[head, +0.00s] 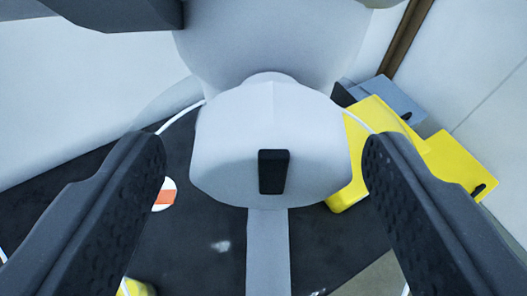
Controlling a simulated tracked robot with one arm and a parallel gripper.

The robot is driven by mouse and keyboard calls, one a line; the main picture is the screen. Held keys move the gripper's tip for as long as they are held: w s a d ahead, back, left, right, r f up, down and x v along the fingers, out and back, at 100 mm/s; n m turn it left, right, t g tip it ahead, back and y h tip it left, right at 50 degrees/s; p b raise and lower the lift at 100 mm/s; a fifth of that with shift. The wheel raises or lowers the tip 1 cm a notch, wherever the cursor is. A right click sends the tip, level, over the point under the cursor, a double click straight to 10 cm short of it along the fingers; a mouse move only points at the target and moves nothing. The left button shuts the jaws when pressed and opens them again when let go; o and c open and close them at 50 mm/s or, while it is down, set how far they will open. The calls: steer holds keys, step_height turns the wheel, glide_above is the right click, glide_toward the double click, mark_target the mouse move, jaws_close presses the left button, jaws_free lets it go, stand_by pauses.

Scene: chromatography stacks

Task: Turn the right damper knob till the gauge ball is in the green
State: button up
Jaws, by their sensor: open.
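A pale grey, faceted rounded piece (225,135) with a short black bar on its face fills the middle of the head view. It looks like a damper knob; whether it is the right one I cannot tell. The black bar stands close to upright. My gripper (264,146) is open, with one dark finger on each side of this piece. There is a visible gap on both sides in the picture, and nothing is held. No gauge ball or green band can be made out.
A larger pale rounded body (270,35) is behind the knob-like piece. A grey strip (268,255) runs below it over a dark surface (200,240). Yellow blocks (455,160) are at right. A white disc with an orange band (164,194) is at left.

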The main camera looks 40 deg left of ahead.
steer(key=c, duration=1)
steer(key=shift+o, duration=0.2)
steer(key=shift+d+r+m+g+y+p, duration=0.15)
steer(key=shift+m+g+y+p, duration=0.15)
steer(key=shift+m+y, duration=0.55)
steer(key=shift+m+g+y, duration=0.25)
steer(key=shift+m+g, duration=0.05)
steer(key=shift+m, duration=0.45)
steer(key=o, duration=1)
steer(key=shift+c, duration=0.2)
